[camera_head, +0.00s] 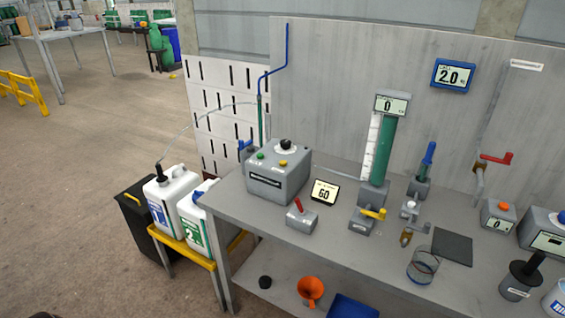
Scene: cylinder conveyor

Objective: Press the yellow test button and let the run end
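A grey control box (279,172) stands at the left end of the metal bench. On its top are a small yellow button (283,163), a green button (260,156) and a black knob (285,144) on a white dial. A small display (325,192) just right of the box reads 60. The yellow button is in clear view with nothing over it. Neither of my grippers is in the head view.
The bench (330,235) also bears a red-lever unit (301,215), a tall green column (381,150) with a display reading 0, a yellow-handled valve (372,213) and a glass beaker (423,266). White canisters (170,195) stand on a yellow-edged stand at left.

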